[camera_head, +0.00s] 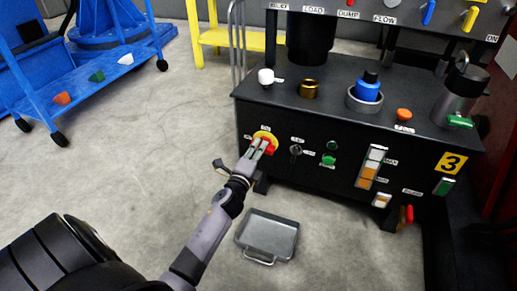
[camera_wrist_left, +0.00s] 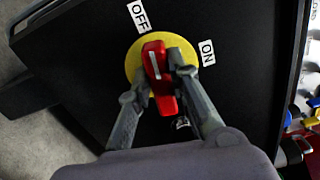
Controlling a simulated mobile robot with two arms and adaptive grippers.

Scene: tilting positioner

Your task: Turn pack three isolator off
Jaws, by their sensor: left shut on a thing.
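The pack three isolator is a red handle (camera_wrist_left: 153,58) on a yellow disc (camera_wrist_left: 133,62), on the front of the black unit (camera_head: 325,185) marked 3. In the left wrist view an OFF label (camera_wrist_left: 138,15) is above the disc and an ON label (camera_wrist_left: 207,52) is to its right. The handle's white line points up, slightly left, roughly toward OFF. My left gripper (camera_head: 259,148) is at the handle, with one finger on each side, shut on it. It also shows in the left wrist view (camera_wrist_left: 160,88). The fingers hide part of the handle. My right gripper is not in view.
A grey tray (camera_head: 268,236) lies on the floor below the isolator. To the handle's right are a key switch (camera_head: 295,150) and a green button (camera_head: 328,160). A blue cart (camera_head: 95,70) stands at the far left. Open floor lies between.

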